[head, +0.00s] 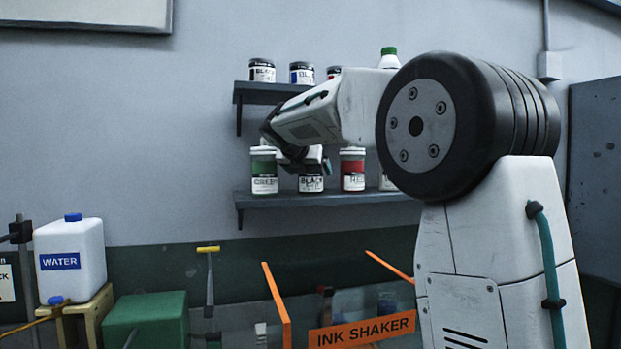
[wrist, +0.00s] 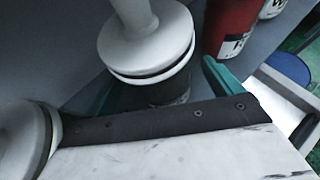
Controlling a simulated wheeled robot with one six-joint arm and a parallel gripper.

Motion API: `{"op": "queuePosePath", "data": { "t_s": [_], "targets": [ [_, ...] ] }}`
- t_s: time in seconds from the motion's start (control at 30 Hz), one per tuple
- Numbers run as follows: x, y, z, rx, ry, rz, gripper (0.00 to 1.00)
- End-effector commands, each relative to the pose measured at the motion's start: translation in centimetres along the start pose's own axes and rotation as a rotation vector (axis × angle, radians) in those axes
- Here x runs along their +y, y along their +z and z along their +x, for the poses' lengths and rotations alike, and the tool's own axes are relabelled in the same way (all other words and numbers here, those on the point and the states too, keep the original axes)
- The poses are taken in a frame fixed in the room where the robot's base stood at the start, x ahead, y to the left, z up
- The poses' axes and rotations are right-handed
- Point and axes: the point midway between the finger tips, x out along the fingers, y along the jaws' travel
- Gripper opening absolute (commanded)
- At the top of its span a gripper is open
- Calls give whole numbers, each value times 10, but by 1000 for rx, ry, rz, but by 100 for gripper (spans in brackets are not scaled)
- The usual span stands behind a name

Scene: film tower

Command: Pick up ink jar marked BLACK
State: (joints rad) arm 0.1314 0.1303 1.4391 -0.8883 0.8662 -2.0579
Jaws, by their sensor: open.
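A jar with a white label reading BLACK (head: 311,183) stands on the lower wall shelf, between a green jar (head: 264,172) and a red jar (head: 352,170). My gripper (head: 303,162) is at its upper part, hiding its lid in the head view. Contact cannot be told. Another jar (head: 262,71), whose label seems to read BLACK, stands on the upper shelf.
The upper shelf (head: 270,91) also holds a blue-labelled jar (head: 302,73) and a green-capped bottle (head: 389,58). The red jar is close to the right fingertip in the wrist view (wrist: 229,28). Below are a water jug (head: 70,255) and an ink shaker (head: 361,333).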

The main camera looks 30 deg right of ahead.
Motion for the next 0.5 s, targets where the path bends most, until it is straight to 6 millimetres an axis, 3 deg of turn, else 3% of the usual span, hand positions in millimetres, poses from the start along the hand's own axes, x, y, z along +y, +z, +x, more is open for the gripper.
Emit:
{"op": "queuePosePath", "data": {
  "t_s": [0.17, 0.37, 0.5],
  "targets": [
    [0, 0, -1, -1, 1, 0, 89],
    [1, 0, -1, 0, 1, 1, 33],
    [0, 1, -2, -2, 2, 1, 30]
  ]
}}
